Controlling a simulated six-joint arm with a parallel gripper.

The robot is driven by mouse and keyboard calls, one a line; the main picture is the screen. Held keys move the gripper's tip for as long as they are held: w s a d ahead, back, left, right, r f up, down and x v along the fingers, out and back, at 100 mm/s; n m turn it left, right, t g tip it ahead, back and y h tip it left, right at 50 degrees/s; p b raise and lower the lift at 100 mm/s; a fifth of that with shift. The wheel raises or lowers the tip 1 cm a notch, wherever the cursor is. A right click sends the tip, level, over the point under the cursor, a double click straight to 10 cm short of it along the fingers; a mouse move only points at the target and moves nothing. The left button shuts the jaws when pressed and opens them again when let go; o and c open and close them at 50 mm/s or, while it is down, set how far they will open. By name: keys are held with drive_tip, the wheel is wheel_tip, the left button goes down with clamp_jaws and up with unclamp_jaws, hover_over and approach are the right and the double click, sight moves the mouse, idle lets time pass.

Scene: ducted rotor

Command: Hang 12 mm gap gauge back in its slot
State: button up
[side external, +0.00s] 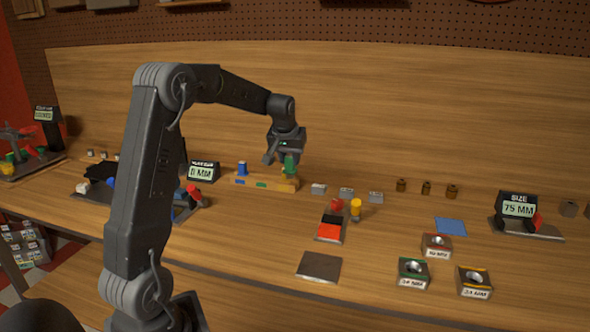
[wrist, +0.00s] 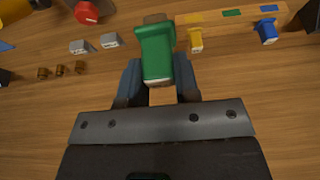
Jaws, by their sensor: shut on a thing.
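My gripper (side external: 283,157) is shut on a green gauge (side external: 290,166) above the right end of the wooden rack (side external: 275,186). In the wrist view, the green gauge (wrist: 157,48) stands between the two fingers; no size label is readable on it. The rack (wrist: 215,17) has coloured marks along it. A yellow gauge (wrist: 195,38) and a blue gauge (wrist: 266,32) are at the rack, beside the held one. The blue gauge (side external: 242,168) also shows in the side view.
Several grey blocks (side external: 347,192) and brown cylinders (side external: 426,187) stand right of the rack. A display reading 0 MM (side external: 203,171) stands to its left. A red and black fixture (side external: 330,228) lies in front.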

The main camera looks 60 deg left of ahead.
drive_tip(key=w+a+f, duration=0.1)
drive_tip(key=a+f, duration=0.2)
drive_tip(key=a, duration=2)
drive_tip(key=shift+w+f, duration=0.1)
drive_tip(key=shift+f, duration=0.1)
wheel_tip(320, 180, down, 6)
drive_tip(key=shift+f, duration=1.55)
idle(1.2)
idle(0.5)
drive_tip(key=o, duration=1.1)
drive_tip(key=shift+r, duration=0.1)
